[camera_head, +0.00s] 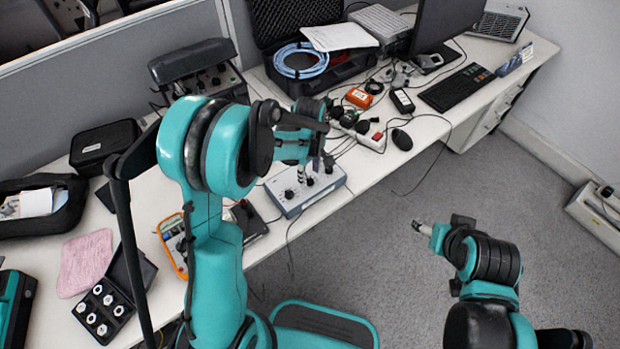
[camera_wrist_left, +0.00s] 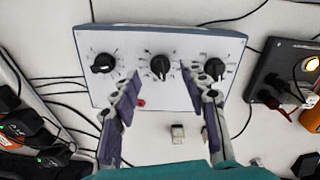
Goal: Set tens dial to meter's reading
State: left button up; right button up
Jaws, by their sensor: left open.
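A grey dial box (camera_head: 318,192) stands near the table's front edge. In the left wrist view the box (camera_wrist_left: 130,42) shows three black dials: a left dial (camera_wrist_left: 103,63), a middle dial (camera_wrist_left: 160,67) and a right dial (camera_wrist_left: 214,69). My left gripper (camera_wrist_left: 160,74) is open, its fingertips on either side of the middle dial; I cannot tell if they touch it. In the head view the left gripper (camera_head: 316,168) is over the box. An orange-edged meter (camera_head: 174,246) lies left of the box, partly hidden by my arm; its reading is illegible. My right gripper (camera_head: 422,228) is over the floor.
A dark device (camera_head: 248,218) lies just left of the dial box. Cables, a power strip (camera_head: 368,134) and a mouse (camera_head: 402,139) lie behind and to the right. An open black case (camera_head: 340,68) stands at the back.

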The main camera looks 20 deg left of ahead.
aim_at(310, 181)
pick_arm(q)
jog(key=shift+f, duration=1.1)
grip_shut()
jog(key=shift+m, duration=0.3)
jog(key=m, duration=0.3)
jog(key=shift+m+b, duration=0.3)
jog(key=shift+b, duration=0.1)
jog(key=m, duration=0.9)
jog(key=shift+m, duration=2.3)
